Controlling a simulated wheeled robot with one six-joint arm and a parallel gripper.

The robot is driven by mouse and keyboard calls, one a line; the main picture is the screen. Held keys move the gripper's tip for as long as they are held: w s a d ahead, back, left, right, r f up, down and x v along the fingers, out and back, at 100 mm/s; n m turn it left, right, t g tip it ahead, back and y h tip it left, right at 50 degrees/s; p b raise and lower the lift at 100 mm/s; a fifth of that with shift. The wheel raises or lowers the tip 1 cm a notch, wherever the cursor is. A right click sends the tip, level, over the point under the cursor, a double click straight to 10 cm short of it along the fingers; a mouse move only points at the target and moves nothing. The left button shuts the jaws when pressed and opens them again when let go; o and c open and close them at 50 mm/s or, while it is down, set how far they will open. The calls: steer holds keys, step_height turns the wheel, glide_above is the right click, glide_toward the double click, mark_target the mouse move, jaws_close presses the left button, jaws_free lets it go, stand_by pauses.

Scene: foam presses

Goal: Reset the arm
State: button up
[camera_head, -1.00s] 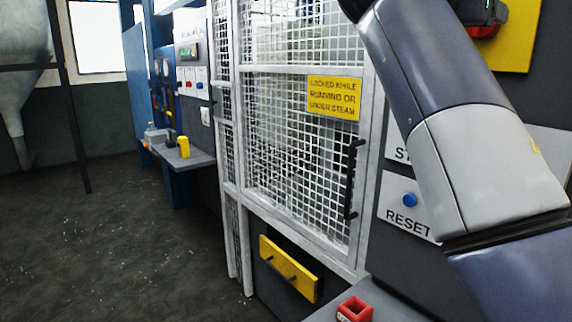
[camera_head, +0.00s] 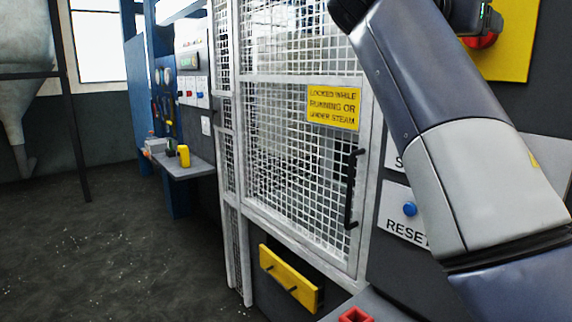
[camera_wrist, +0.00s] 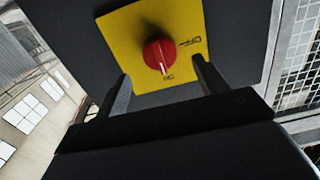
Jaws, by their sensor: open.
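My arm crosses the right side of the head view, and its gripper end is mostly out of that frame at the top. In the wrist view my gripper (camera_wrist: 160,92) is open, its two dark fingers apart and empty. In front of it is a red rotary knob (camera_wrist: 158,54) on a yellow plate (camera_wrist: 190,20) marked OFF and another word, probably ON. The knob shows between the fingers; I cannot tell the gap to it. In the head view the yellow plate (camera_head: 522,40) is at the upper right, the knob (camera_head: 482,42) partly hidden behind my arm.
A mesh guard door (camera_head: 300,150) with a black handle (camera_head: 350,190) and a yellow warning sign (camera_head: 334,108) stands left of my arm. A blue RESET button (camera_head: 409,209) is beside the arm. A yellow panel (camera_head: 288,280) and red box (camera_head: 356,315) are low. Floor at left is clear.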

steer(key=w+d+n+p, duration=0.1)
steer(key=n+p, duration=0.4)
steer(key=n, duration=0.1)
steer(key=w+d+n+p, duration=0.1)
steer(key=d+n+p, duration=0.1)
steer(key=n+p, duration=0.3)
steer(key=w+d+n+p, duration=0.1)
steer(key=n+p, duration=0.5)
steer(key=shift+w+d+r+n, duration=0.1)
steer(key=shift+w+d+n, duration=0.1)
steer(key=shift+d+n, duration=0.1)
stand_by(0.4)
